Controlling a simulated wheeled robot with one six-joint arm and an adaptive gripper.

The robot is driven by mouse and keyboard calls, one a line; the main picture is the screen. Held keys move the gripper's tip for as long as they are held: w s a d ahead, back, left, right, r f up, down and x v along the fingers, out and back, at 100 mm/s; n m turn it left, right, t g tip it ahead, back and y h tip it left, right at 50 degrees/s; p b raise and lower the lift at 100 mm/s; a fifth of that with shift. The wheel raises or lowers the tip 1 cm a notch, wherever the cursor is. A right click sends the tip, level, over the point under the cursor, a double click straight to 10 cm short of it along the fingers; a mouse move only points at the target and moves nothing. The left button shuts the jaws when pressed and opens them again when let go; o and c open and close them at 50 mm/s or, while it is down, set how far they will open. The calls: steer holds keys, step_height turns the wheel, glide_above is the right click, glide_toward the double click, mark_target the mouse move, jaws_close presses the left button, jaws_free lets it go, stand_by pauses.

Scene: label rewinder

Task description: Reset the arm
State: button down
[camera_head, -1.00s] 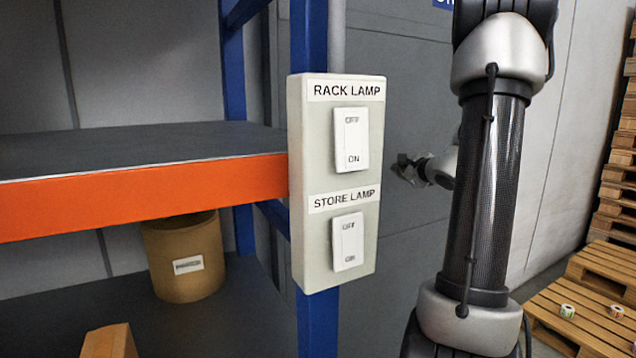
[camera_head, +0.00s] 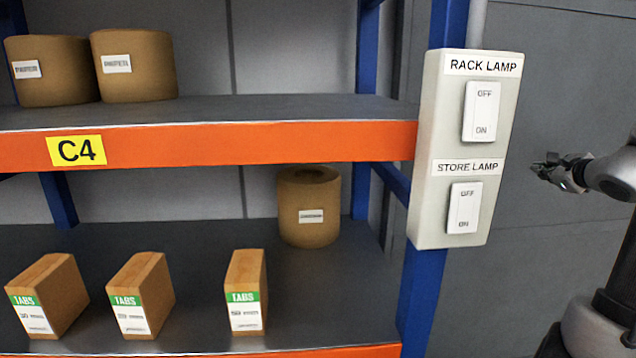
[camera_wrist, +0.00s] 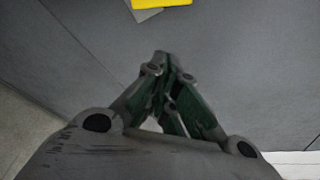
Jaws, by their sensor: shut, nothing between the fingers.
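My gripper (camera_head: 562,170) shows at the right of the head view, pointing left, beside the switch panel and apart from it in the picture. Its fingers are shut with nothing between them. In the wrist view my gripper (camera_wrist: 163,62) has its fingertips together in front of a plain grey surface. My arm's dark links run off the right edge of the head view, so most of the arm is out of sight.
A switch panel (camera_head: 428,150) with RACK LAMP (camera_head: 482,112) and STORE LAMP (camera_head: 464,208) rockers is on the blue rack post. The shelf rack (camera_head: 250,143) holds brown rolls (camera_head: 138,70) above and TABS boxes (camera_head: 246,290) below. A yellow patch (camera_wrist: 160,3) tops the wrist view.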

steer(key=s+a+f+n+g+y, duration=0.3)
steer(key=s+a+f+n+g, duration=0.15)
steer(key=s+a+n, duration=0.45)
steer(key=s+a+f+n+g+y, duration=0.3)
steer(key=s+a+n+g, duration=0.25)
steer(key=s+a, duration=0.5)
steer(key=s+a+r+n+h, duration=0.4)
steer(key=s+a+r+n, duration=0.2)
steer(key=s+n, duration=0.4)
steer(key=n, duration=0.3)
steer(key=shift+s+r, duration=0.15)
steer(key=shift+r, duration=0.2)
steer(key=c, duration=2.2)
jaws_free()
